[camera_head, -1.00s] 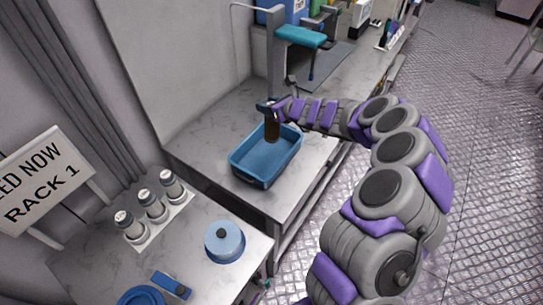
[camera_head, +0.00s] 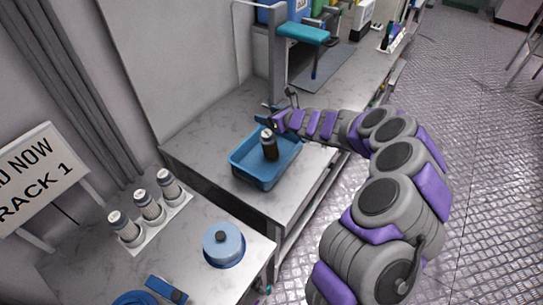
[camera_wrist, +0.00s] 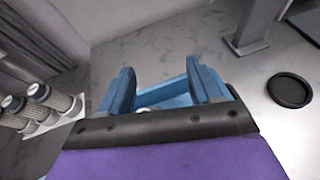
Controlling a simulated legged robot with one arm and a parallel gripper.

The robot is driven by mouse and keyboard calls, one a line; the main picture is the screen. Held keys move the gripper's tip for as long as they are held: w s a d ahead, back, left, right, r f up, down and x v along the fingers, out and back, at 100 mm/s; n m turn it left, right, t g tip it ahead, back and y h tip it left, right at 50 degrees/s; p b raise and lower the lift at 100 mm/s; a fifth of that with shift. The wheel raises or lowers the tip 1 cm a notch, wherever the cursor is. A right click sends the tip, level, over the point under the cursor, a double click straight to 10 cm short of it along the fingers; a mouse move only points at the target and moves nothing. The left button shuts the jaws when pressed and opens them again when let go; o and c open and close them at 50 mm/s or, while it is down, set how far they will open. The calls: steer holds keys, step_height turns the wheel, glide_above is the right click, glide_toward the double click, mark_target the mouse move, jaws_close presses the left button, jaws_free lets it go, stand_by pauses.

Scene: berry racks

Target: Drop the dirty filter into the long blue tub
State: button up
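The dirty filter (camera_head: 269,146), a dark brown cylinder with a pale top, is upright within the outline of the long blue tub (camera_head: 240,172). I cannot tell whether it touches the tub floor. My gripper (camera_head: 271,121) is just above and behind it, apart from it. In the wrist view my gripper's two blue fingers (camera_wrist: 164,88) are spread wide, with the tub (camera_wrist: 173,88) below and between them. A pale rounded bit, probably the filter's top (camera_wrist: 145,110), shows just over the gripper's edge, the rest hidden.
Three clean-looking filters (camera_head: 149,206) stand in a white holder on the near bench, beside a round blue lidded container (camera_head: 223,243). A metal post with a teal arm (camera_head: 302,33) rises behind the tub. A dark round disc (camera_wrist: 290,88) lies on the counter.

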steer(key=shift+o, duration=1)
steer(key=shift+d, duration=0.2)
steer(key=p+v, duration=0.3)
steer(key=v, duration=1.4)
steer(key=shift+s+p, duration=0.2)
steer(key=shift+p, duration=0.1)
steer(key=shift+a, duration=0.1)
steer(key=s+a+r+n+g+y, duration=0.1)
steer(key=s+a+r+n+g, duration=0.25)
steer(key=s+a+n, duration=0.3)
steer(key=s+a+r+n+g+y, duration=0.1)
steer(key=s+a+r+n+g, duration=0.1)
steer(key=s+a+r+n, duration=0.45)
steer(key=s+d+f+n+g+h, duration=0.1)
steer(key=s+n+g+h, duration=0.1)
steer(key=s+n, duration=0.35)
steer(key=s+d+f+n+g+h, duration=0.1)
steer(key=s+f+n+g, duration=0.15)
steer(key=s, duration=0.55)
steer(key=s+d+f+n+g+h, duration=0.1)
steer(key=s+d+n+h, duration=0.5)
steer(key=s+d, duration=0.9)
steer(key=shift+s+d+f+n+h, duration=0.15)
steer(key=shift+s+f+n+h, duration=0.35)
steer(key=shift+h, duration=0.7)
